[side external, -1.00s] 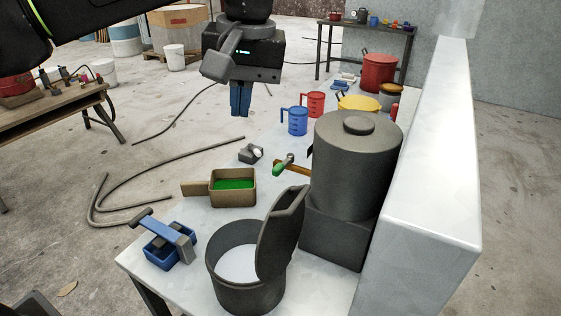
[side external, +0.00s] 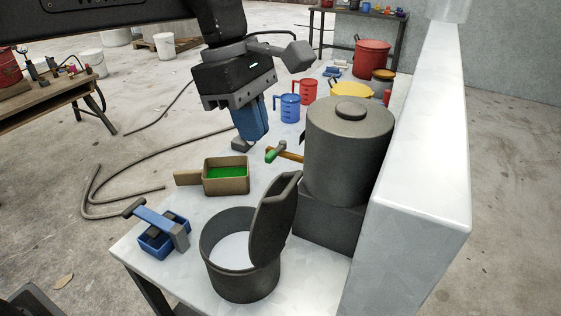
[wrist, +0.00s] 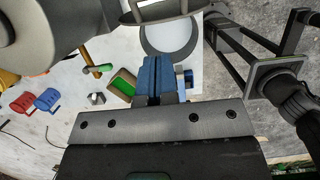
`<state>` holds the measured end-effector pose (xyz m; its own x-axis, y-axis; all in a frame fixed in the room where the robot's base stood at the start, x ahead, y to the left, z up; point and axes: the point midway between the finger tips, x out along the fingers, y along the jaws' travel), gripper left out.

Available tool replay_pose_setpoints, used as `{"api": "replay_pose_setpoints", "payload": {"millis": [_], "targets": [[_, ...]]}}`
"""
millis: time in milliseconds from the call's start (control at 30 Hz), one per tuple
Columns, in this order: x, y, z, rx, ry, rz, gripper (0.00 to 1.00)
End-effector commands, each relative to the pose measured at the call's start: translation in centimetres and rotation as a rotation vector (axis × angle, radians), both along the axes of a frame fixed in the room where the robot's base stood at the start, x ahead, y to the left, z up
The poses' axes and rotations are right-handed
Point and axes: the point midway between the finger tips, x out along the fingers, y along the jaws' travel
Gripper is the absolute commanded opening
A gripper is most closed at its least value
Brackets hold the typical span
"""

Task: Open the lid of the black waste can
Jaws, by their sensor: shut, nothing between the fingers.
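The black waste can (side external: 240,275) stands at the front of the white table. Its black lid (side external: 273,222) is upright, tilted open on the right side of the rim, and the white inside shows. The pale opening of the can also shows at the top of the wrist view (wrist: 170,36), with the lid partly cut off by the frame edge. My gripper (side external: 255,139) has blue fingers pressed together and empty. It hangs above the table behind the can, apart from can and lid. Its fingers also show in the wrist view (wrist: 157,77).
A large dark lidded drum (side external: 348,150) stands on a block right of the lid, beside a white wall (side external: 425,150). A wooden box with green contents (side external: 226,176), a blue tray with a handled tool (side external: 160,235), a hammer (side external: 285,153) and blue and red jugs (side external: 289,108) are nearby.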

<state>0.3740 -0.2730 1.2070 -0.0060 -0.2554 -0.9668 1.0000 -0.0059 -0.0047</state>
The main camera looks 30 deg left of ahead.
Motion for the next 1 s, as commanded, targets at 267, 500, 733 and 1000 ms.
{"api": "replay_pose_setpoints", "payload": {"millis": [267, 500, 733, 1000], "targets": [[-0.1, -2.4, -4.3, 0.001, 0.001, -0.004, 0.0], [-0.1, -4.2, -5.3, 0.001, 0.0, -0.002, 0.0], [-0.1, -4.4, -5.4, 0.001, -0.001, -0.002, 0.0], [-0.1, -6.0, -5.6, 0.001, 0.001, -0.005, 0.0]]}}
